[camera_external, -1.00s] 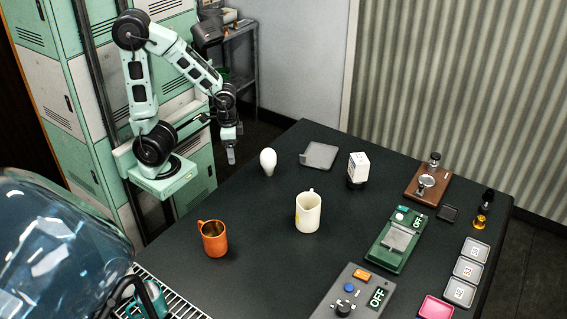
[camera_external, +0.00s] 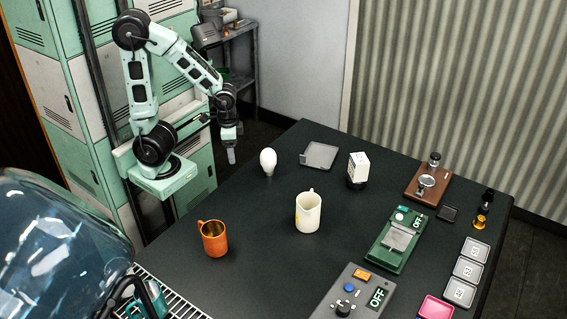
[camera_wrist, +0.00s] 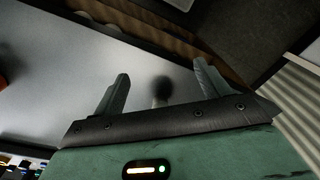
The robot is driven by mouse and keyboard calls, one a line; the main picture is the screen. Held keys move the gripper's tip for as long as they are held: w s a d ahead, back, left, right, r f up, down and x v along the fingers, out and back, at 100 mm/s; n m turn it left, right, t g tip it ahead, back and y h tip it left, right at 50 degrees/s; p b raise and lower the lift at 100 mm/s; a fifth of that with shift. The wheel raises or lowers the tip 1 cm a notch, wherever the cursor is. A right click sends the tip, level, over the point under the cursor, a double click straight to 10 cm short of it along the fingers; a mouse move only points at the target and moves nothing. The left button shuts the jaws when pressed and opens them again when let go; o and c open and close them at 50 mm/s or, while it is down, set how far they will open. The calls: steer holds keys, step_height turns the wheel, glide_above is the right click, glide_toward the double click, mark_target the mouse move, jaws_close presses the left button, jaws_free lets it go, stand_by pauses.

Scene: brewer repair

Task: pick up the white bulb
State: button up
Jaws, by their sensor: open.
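The white bulb (camera_external: 268,159) stands upright on the dark table, near its far left edge in the external view. My gripper (camera_external: 231,157) hangs pointing down, to the left of the bulb and apart from it in that view. In the wrist view the two fingers of my gripper (camera_wrist: 161,70) are spread wide with nothing clamped between them. A dark round blur with a small pale stub below it shows between the fingers there; I cannot tell whether this is the bulb.
A white mug (camera_external: 308,213) and an orange mug (camera_external: 214,240) stand nearer the camera. A grey tray (camera_external: 319,155) and a white box on a dark base (camera_external: 358,168) are right of the bulb. A green device (camera_external: 396,243) sits farther right. Open table surrounds the bulb.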

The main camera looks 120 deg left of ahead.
steer(key=m+p, duration=1)
steer(key=m, duration=1.1)
glide_toward(269, 150)
steer(key=shift+h, duration=0.3)
steer(key=f, duration=0.9)
steer(key=shift+a+f, duration=0.2)
steer(key=shift+s+f, duration=0.15)
steer(key=shift+f, duration=2.65)
steer(key=c, duration=1.1)
